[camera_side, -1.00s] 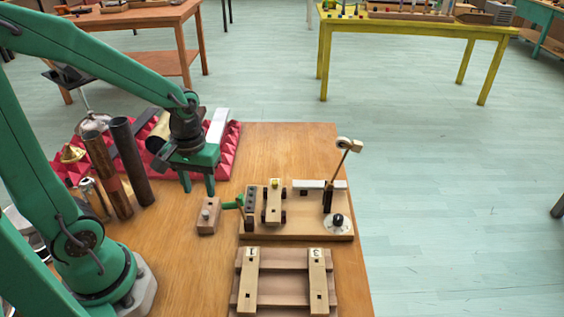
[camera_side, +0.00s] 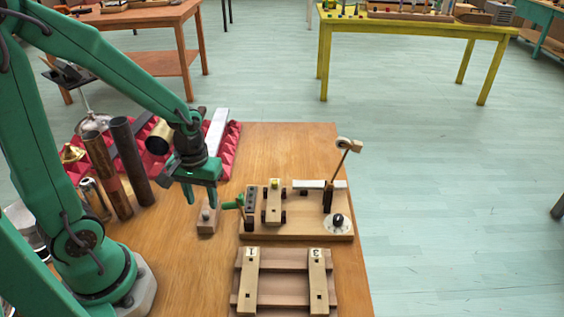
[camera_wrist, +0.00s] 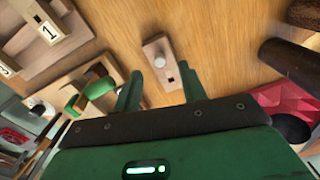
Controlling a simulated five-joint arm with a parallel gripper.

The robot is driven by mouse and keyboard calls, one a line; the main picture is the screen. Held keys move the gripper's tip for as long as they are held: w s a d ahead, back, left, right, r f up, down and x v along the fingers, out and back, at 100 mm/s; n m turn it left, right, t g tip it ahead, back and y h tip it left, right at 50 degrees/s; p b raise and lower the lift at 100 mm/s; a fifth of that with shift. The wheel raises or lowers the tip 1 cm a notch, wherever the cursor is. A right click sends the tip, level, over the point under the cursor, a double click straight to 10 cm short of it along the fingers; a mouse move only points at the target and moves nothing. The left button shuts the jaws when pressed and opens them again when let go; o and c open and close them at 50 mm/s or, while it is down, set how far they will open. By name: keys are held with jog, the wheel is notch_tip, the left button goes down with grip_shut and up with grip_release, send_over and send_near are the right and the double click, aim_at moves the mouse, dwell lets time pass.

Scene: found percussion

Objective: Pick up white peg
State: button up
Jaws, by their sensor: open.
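The white peg (camera_side: 206,213) stands in a small wooden block (camera_side: 207,228) on the table, left of the mechanism board. In the wrist view the peg's pale round top (camera_wrist: 159,62) shows on the block (camera_wrist: 153,46), with a dark square hole beside it. My gripper (camera_side: 202,198) is open and empty, its fingers pointing down just above and behind the block in the side view. In the wrist view the block lies between the two fingertips (camera_wrist: 160,71). I cannot tell the exact height of the fingertips over the peg.
A board (camera_side: 300,228) with a green-handled part (camera_side: 233,203) and an upright mallet (camera_side: 340,172) stands close on the right. Numbered wooden bars (camera_side: 317,280) lie in front. Upright tubes (camera_side: 130,160) and red foam (camera_side: 231,155) are left and behind.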

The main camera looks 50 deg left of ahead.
aim_at(205, 212)
jog(key=shift+f, duration=2.1)
jog(key=shift+c, duration=0.2)
grip_shut()
